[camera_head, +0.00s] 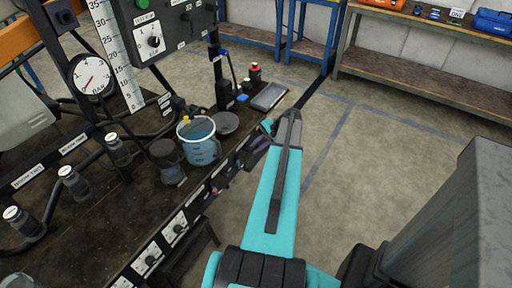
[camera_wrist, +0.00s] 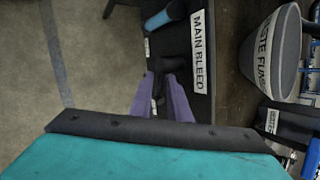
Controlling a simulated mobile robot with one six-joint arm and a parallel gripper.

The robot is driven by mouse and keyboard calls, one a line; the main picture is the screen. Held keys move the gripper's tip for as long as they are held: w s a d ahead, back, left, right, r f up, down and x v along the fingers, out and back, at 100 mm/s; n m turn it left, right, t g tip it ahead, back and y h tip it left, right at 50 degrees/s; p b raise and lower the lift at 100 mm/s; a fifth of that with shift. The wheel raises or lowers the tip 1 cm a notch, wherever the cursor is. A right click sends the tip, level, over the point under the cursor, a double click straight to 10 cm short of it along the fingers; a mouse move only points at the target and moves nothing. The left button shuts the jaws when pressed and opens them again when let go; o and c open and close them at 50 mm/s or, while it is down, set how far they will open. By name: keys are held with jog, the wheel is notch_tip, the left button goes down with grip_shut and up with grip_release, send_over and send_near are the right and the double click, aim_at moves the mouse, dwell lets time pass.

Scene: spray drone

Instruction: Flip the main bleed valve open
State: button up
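The "MAIN BLEED" label (camera_wrist: 202,50) is on a dark panel in the wrist view. A blue lever end (camera_wrist: 164,20) shows left of the label, joined to a dark part beside it. My gripper (camera_wrist: 160,76) has two purple fingers, set apart, with their tips just below the lever and beside the label's lower end. A dark part shows between the fingers; I cannot tell whether they touch it. In the head view, my gripper (camera_head: 258,144) is at the bench's front edge, and the valve is hidden or too small to make out.
The dark bench (camera_head: 90,235) holds a blue-tinted beaker (camera_head: 200,148), a grey dish (camera_head: 225,123), a tablet (camera_head: 269,97) and a red-topped bottle (camera_head: 254,75). A grey funnel (camera_wrist: 272,55) stands right of the label. The floor (camera_head: 350,150) right of the bench is clear.

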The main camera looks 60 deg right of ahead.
jog(key=shift+c, duration=0.3)
grip_shut()
jog(key=shift+a+h+b, duration=0.15)
jog(key=shift+h+b, duration=0.25)
jog(key=shift+b, duration=0.1)
jog(key=h+b, duration=0.2)
jog(key=r+n+h+b, duration=0.1)
jog(key=b, duration=0.1)
jog(key=shift+a+n+h, duration=0.15)
jog(key=shift+n+h, duration=0.15)
jog(key=shift+h, duration=0.1)
jog(key=shift+r, duration=0.1)
jog(key=shift+o, duration=0.3)
grip_release()
